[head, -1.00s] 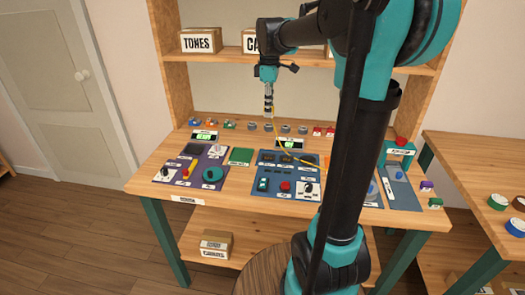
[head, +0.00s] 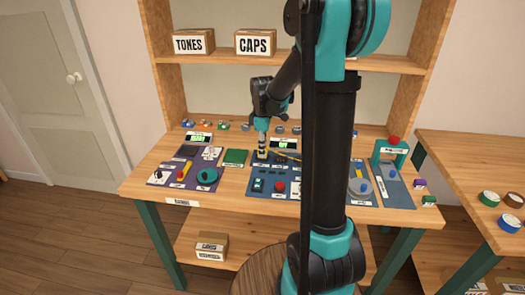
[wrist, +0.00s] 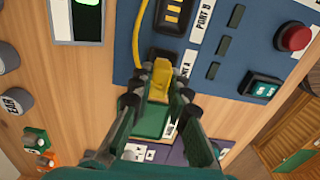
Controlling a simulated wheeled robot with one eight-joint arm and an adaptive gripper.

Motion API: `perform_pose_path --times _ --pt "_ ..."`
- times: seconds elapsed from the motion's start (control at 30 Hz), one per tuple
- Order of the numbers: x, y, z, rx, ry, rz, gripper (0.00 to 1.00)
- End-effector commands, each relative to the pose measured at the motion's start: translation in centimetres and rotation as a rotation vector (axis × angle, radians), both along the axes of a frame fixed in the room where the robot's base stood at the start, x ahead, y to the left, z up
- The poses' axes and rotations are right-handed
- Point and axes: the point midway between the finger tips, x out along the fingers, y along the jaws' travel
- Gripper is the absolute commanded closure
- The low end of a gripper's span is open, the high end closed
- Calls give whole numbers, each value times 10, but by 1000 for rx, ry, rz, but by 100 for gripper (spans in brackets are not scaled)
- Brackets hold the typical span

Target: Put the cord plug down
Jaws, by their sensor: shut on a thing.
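My gripper (head: 262,156) is low over the back left part of the blue panel (head: 252,187). In the wrist view my gripper (wrist: 159,92) is shut on the yellow cord plug (wrist: 160,80), which sits between its fingertips. The yellow cord (wrist: 139,38) runs up from beside the plug; part of it shows in the head view (head: 288,158). The plug is right at the dark socket of port A (wrist: 165,54), whose label is partly covered. I cannot tell whether the plug touches the socket or panel. Port B's socket (wrist: 173,13) is beyond it.
A green panel (head: 236,158) and a purple panel (head: 187,174) lie to the left. Small parts stand along the bench's back. A shelf with boxes (head: 255,42) is above.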

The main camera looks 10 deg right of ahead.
Motion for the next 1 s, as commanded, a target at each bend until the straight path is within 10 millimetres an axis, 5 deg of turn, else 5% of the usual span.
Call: perform_pose_path --times 0.5,0.53,0.67,1.0 --pt "0 0 -10 0 0 0 100" --pt "0 0 -9 0 0 0 80" --pt "0 0 -9 0 0 0 64" --pt "0 0 -7 0 0 0 63"
